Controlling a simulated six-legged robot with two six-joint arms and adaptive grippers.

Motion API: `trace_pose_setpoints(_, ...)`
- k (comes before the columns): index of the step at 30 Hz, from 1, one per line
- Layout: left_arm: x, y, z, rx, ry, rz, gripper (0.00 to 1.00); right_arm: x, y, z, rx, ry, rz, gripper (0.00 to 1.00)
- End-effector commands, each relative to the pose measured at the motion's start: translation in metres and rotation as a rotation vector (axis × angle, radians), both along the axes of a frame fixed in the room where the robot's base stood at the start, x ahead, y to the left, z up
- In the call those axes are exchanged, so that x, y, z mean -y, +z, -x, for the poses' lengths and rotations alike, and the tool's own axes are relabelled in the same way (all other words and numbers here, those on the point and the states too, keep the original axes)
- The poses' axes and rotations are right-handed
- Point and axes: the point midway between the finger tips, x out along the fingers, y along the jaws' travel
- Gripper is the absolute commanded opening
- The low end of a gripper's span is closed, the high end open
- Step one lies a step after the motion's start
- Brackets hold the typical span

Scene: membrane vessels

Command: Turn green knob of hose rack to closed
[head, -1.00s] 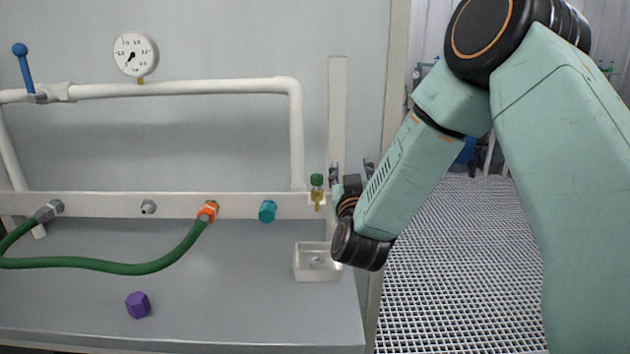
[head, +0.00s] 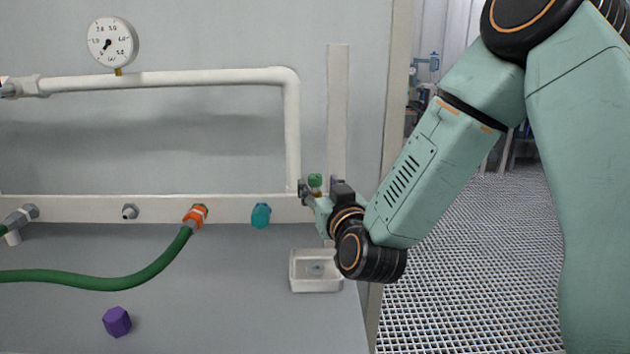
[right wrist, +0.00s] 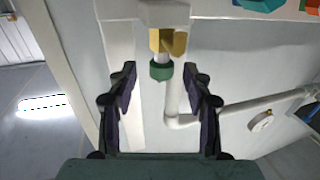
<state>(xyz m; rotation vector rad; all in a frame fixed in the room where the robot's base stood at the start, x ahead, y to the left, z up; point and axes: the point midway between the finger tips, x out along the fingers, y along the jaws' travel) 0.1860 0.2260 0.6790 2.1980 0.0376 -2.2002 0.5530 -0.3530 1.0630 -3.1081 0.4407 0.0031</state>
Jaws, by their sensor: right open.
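The green knob (head: 315,181) sits on a brass valve at the right end of the white rack rail (head: 160,209). In the right wrist view the green knob (right wrist: 160,71) lies between the two finger tips, under its brass body (right wrist: 167,41), with gaps on both sides. My right gripper (right wrist: 160,78) is open around the knob and not visibly touching it. In the head view my right gripper (head: 322,190) is at the knob and hides the brass body. My left gripper is not in view.
A green hose (head: 110,280) runs to an orange fitting (head: 196,216) on the rail. A teal cap (head: 261,215) is left of the knob. A purple cap (head: 117,321) lies on the bench. White pipe (head: 180,78) and a gauge (head: 112,43) are above.

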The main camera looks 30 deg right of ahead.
Motion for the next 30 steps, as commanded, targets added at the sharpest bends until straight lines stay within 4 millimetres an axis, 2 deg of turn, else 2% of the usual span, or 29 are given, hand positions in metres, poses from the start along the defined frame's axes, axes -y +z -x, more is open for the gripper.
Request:
trace_pose_setpoints(3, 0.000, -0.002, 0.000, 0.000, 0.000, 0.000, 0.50, 0.004, 0.000, -0.017, 0.001, 0.000, 0.002, 0.50)
trace_pose_setpoints(9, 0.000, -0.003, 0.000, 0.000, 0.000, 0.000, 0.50, 0.009, 0.000, -0.033, 0.001, 0.001, 0.002, 0.50)
trace_pose_setpoints(19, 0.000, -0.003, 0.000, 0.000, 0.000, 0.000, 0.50, 0.011, 0.000, -0.038, 0.000, 0.001, 0.001, 0.50)
trace_pose_setpoints(30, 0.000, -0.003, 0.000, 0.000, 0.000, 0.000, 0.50, 0.011, 0.000, -0.038, 0.001, 0.000, 0.000, 0.18)
